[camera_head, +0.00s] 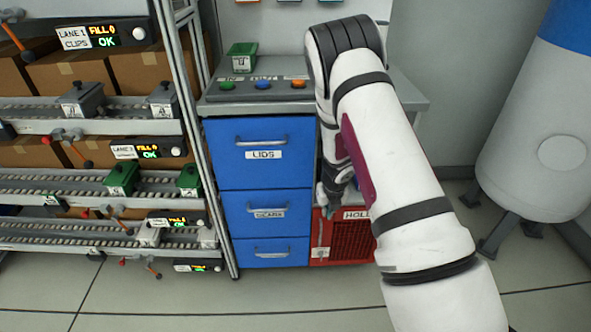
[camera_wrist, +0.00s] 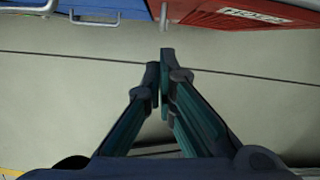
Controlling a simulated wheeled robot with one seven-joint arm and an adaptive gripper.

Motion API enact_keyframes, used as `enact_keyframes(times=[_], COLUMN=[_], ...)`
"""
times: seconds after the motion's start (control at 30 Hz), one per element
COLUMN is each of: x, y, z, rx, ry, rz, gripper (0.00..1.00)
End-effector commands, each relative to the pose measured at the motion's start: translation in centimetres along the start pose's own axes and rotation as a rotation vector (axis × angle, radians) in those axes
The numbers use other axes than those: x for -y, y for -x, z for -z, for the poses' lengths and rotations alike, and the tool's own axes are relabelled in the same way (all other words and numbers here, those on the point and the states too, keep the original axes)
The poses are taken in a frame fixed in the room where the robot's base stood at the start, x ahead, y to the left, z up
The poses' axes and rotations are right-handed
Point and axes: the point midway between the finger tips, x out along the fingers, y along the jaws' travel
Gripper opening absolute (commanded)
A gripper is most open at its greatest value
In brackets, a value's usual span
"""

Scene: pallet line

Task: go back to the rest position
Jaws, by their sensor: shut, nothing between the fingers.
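My gripper (camera_wrist: 162,70) points down at the grey tiled floor in the wrist view. Its two fingers meet at the tips with nothing between them. In the head view my gripper (camera_head: 328,205) is partly hidden by my own arm and hangs in front of the cabinet, near the gap between the blue drawers and the red crate. My white arm reaches up from the lower right and bends down at the elbow.
Blue drawers (camera_head: 262,153) stand under a grey worktop (camera_head: 409,91); a green bin (camera_head: 241,57) sits on it. A red crate (camera_head: 345,243) is beside the drawers. Roller racks (camera_head: 85,183) fill the left. A white tank (camera_head: 535,130) stands right. Floor (camera_head: 180,295) in front is clear.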

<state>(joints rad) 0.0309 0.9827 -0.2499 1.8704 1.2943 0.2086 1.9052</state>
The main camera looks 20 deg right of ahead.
Motion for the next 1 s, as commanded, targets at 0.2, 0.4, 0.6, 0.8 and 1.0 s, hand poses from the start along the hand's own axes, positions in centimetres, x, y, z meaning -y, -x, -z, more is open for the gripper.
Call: enact_keyframes(times=[0.2, 0.4, 0.6, 0.8, 1.0], x=[-0.9, -5.1, -9.3, -12.1, -13.1], y=[1.6, 9.6, 19.5, 28.6, 36.2], z=[-0.7, -2.4, -1.6, 1.9, 7.4], rx=[0.013, 0.076, 0.164, 0.251, 0.318], ry=[0.058, 0.386, 0.833, 1.288, 1.750], rz=[-0.027, -0.149, -0.262, -0.329, -0.350], gripper=[0.00, 0.00, 0.00, 0.00, 0.00])
